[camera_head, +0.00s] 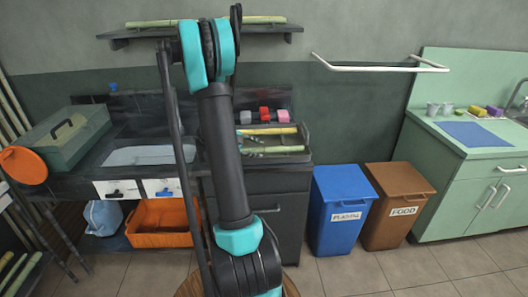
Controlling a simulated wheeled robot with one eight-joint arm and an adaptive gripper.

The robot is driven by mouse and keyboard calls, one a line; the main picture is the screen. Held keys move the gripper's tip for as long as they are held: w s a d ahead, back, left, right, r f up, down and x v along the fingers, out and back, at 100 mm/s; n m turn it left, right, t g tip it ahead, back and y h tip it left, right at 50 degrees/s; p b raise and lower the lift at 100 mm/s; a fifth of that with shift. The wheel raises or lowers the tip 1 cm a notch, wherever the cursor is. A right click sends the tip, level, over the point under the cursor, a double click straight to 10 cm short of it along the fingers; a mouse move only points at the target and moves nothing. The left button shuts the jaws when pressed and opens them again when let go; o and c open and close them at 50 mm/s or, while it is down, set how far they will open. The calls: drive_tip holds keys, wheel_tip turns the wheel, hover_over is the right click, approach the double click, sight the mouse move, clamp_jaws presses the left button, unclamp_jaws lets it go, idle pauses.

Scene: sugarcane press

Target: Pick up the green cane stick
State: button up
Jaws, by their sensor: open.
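Several cane sticks are in view. A green cane stick (272,149) lies along the near side of a dark tray (307,140) on the bench, right of my arm. A yellower stick (270,131) lies along the tray's far side. On the wall shelf (270,29) lie more long, pale-green sticks (252,19), partly hidden behind my arm. I cannot tell which single stick the task names. My teal and black arm rises through the middle of the picture, and I cannot make out my gripper's fingertips. No stick is visibly held.
An orange crate (160,222) sits below. Blue (340,210) and brown (398,205) bins stand right of it. Open tiled floor lies in front of the bins.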

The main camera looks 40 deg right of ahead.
sight(264, 150)
drive_tip(key=x, duration=0.2)
drive_tip(key=shift+d+f, duration=0.15)
drive_tip(key=shift+d, duration=0.1)
drive_tip(key=shift+c, duration=0.3)
clamp_jaws()
